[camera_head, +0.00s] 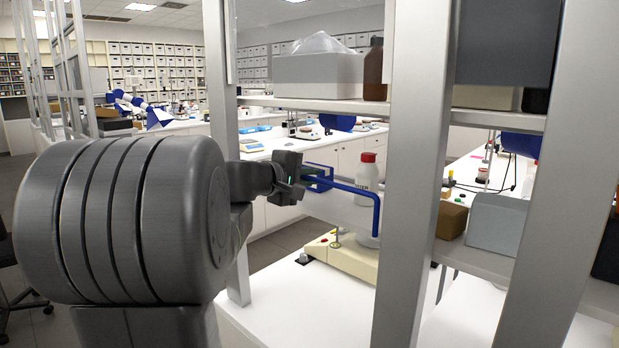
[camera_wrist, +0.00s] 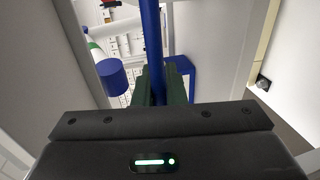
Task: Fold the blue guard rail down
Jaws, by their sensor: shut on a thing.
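The blue guard rail (camera_head: 350,188) shows in the head view as a thin bar that runs level to the right from my gripper and then bends down at its right end. My gripper (camera_head: 296,180) is at the rail's left end, shut on it. In the wrist view the blue rail (camera_wrist: 152,50) runs up the middle between the fingers of my gripper (camera_wrist: 160,85). A blue block (camera_head: 318,176) sits just right of the gripper in the head view. The jaws hide the rail's left end.
A white bottle with a red cap (camera_head: 367,180) stands behind the rail. A cream device (camera_head: 345,258) is on the white bench below. Metal posts (camera_head: 418,150) rise close by on the right. A shelf (camera_head: 330,107) with a grey bin (camera_head: 318,76) and brown bottle (camera_head: 374,70) is above.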

